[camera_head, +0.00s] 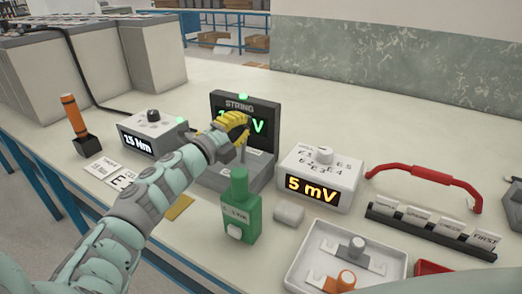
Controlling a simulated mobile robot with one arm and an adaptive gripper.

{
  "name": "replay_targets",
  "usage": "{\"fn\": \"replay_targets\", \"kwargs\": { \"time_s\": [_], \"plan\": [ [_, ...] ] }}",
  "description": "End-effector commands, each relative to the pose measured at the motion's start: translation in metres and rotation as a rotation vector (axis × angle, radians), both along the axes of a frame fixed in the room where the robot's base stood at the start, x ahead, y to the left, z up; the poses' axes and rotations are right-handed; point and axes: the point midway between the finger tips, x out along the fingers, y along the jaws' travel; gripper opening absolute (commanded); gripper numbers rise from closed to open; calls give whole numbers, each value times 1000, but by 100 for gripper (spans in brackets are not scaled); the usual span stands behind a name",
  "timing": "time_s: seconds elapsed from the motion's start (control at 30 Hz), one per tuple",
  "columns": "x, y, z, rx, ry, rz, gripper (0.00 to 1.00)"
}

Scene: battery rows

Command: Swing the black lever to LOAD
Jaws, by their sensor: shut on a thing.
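A dark grey box marked STRING (240,105) stands in the middle of the bench, with an upright screen of green characters that ends in V and a lower grey base (232,178). My yellow gripper (236,122) is in front of the screen and shut on the black lever (243,136). The gripper hides much of the lever and part of the reading. The LOAD mark cannot be made out, so I cannot tell the lever's exact setting.
A 15 Nm box (153,132) stands left, a 5 mV box (320,177) right. A green block (239,205) stands close in front. A white tray (300,277) and a red-handled tool (412,170) lie right. The bench's back right is clear.

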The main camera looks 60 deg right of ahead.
Motion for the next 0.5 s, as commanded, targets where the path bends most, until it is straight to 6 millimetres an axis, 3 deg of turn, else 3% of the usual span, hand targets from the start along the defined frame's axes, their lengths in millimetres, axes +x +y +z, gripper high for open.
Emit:
{"fn": "replay_targets", "kwargs": {
  "time_s": [0.5],
  "plan": [
    [3, -30, 2, 254, 24, 2, 0]
  ]
}}
